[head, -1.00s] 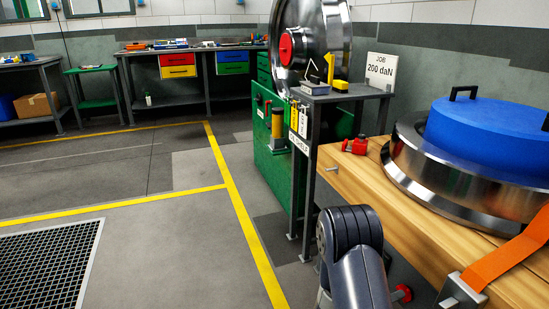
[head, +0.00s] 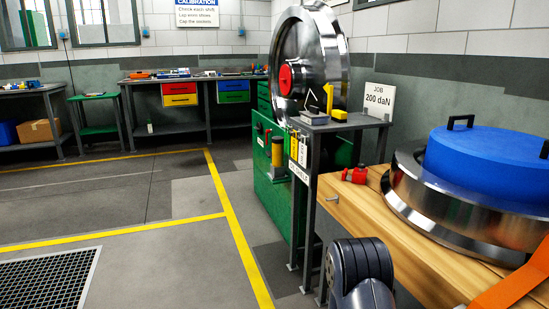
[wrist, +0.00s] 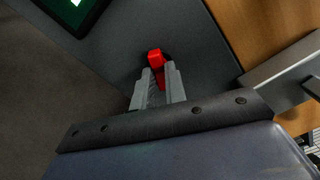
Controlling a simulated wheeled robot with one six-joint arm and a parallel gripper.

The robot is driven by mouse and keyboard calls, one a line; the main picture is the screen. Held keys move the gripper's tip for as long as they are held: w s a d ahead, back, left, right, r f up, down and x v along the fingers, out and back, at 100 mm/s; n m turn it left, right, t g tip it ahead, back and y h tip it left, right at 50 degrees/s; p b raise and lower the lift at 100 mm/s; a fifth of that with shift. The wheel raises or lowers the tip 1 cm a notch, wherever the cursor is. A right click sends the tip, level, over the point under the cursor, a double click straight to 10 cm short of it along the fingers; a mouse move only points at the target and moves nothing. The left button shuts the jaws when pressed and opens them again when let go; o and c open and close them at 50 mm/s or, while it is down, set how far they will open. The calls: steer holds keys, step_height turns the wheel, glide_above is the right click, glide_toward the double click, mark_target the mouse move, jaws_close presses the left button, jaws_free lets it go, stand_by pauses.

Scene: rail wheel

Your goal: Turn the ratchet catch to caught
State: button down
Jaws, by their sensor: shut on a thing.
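In the wrist view my gripper (wrist: 158,84) has its two grey fingers closed on a small red catch (wrist: 154,57). The upper end of the catch sticks out past the fingertips, and part of it lies between the fingers. A dark grey panel (wrist: 210,50) lies behind it. Which way the catch is set cannot be told. In the head view my gripper and the catch are not visible; only one of my dark arm links shows at the bottom. An orange strap (head: 513,287) crosses the wooden bench at the lower right.
The wooden bench (head: 352,215) bears a steel wheel (head: 400,205) with a blue pad (head: 480,160), and a red fitting (head: 356,175). A grey stand (head: 345,122) with a job sign (head: 379,100) is behind. A metal bar (wrist: 285,65) is right of my gripper. Floor at left is clear.

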steer(key=shift+r+p, duration=0.1)
steer(key=shift+p, duration=0.2)
steer(key=shift+n+p, duration=1.8)
steer(key=shift+n, duration=0.5)
steer(key=c, duration=1.3)
jaws_free()
steer(key=shift+p+v, duration=0.5)
steer(key=shift+v, duration=3)
